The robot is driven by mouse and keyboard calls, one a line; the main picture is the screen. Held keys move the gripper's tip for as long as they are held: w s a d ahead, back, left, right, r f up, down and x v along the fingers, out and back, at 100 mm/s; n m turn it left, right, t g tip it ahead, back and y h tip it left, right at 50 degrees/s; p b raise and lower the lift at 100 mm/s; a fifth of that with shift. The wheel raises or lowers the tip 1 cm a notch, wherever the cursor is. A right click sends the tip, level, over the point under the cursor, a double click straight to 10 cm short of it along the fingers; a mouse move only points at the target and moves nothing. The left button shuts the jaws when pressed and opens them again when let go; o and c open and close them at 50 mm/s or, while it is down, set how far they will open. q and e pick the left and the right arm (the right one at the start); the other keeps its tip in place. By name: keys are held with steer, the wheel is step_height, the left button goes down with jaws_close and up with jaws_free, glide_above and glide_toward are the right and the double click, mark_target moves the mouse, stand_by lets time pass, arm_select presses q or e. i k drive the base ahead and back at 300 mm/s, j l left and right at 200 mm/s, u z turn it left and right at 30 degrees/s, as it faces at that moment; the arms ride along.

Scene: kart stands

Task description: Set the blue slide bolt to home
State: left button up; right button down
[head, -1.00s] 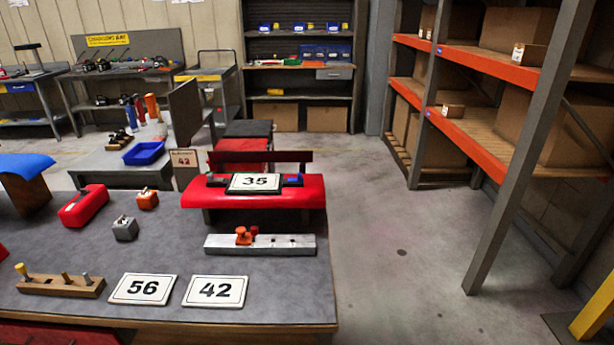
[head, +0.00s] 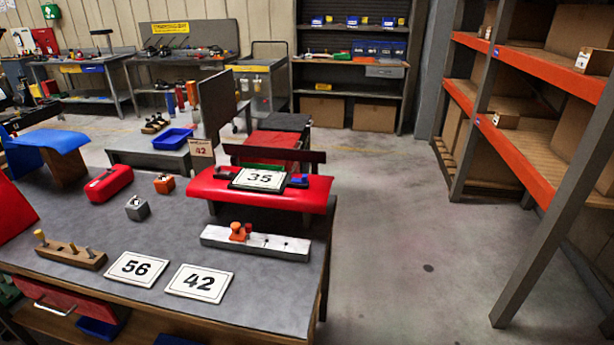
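I cannot make out a blue slide bolt for certain in the head view. Neither of my grippers is in view.
Number plates 56 (head: 137,269) and 42 (head: 200,282) lie at the bench front. Orange-beamed shelving (head: 530,70) stands right; the floor between (head: 400,230) is clear.

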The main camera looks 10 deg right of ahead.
mark_target(304, 180)
steer(key=i+l+u, duration=0.15)
steer(key=l, duration=0.2)
steer(key=i+l+u, duration=0.35)
steer(key=l, duration=0.4)
steer(key=i, duration=0.05)
